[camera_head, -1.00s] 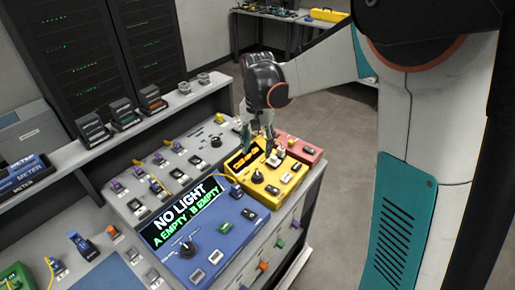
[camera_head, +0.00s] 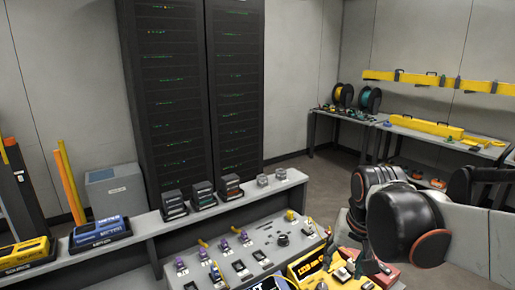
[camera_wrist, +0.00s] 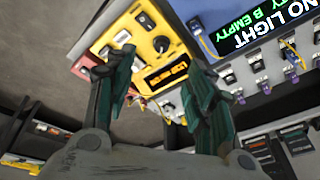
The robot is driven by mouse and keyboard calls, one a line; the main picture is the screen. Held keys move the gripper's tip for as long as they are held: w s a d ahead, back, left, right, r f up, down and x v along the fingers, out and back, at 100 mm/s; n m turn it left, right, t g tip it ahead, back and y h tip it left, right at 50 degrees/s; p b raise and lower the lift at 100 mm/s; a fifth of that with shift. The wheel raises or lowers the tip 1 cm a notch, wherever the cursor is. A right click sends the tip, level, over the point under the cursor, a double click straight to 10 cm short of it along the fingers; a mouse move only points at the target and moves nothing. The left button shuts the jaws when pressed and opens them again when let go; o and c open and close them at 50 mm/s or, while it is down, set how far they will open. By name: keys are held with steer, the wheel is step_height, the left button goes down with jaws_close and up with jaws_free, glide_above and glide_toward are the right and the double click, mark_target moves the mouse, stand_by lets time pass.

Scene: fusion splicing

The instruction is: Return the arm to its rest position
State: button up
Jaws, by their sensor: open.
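My gripper (camera_wrist: 160,95) is open and empty in the wrist view. Its two green-padded fingers stand well apart, with the yellow splicer unit (camera_wrist: 143,40) seen beyond them. In the head view my gripper (camera_head: 362,262) hangs at the lower right, above the yellow unit (camera_head: 305,267) and partly over its right end. I cannot tell how far above the panel the fingertips are. My arm reaches in from the right side of the head view.
A grey panel (camera_head: 262,243) with several purple connectors lies left of the yellow unit. A red unit (camera_head: 386,275) is at its right. A shelf (camera_head: 150,240) carries black boxes and a blue meter (camera_head: 100,229). Dark racks (camera_head: 190,100) stand behind. A back table (camera_head: 440,140) holds spools and yellow cases.

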steer(key=s+n+t, duration=0.3)
steer(key=s+t, duration=0.1)
steer(key=s, duration=0.8)
steer(key=shift+n, duration=0.3)
steer(key=shift+a, duration=0.1)
stand_by(0.5)
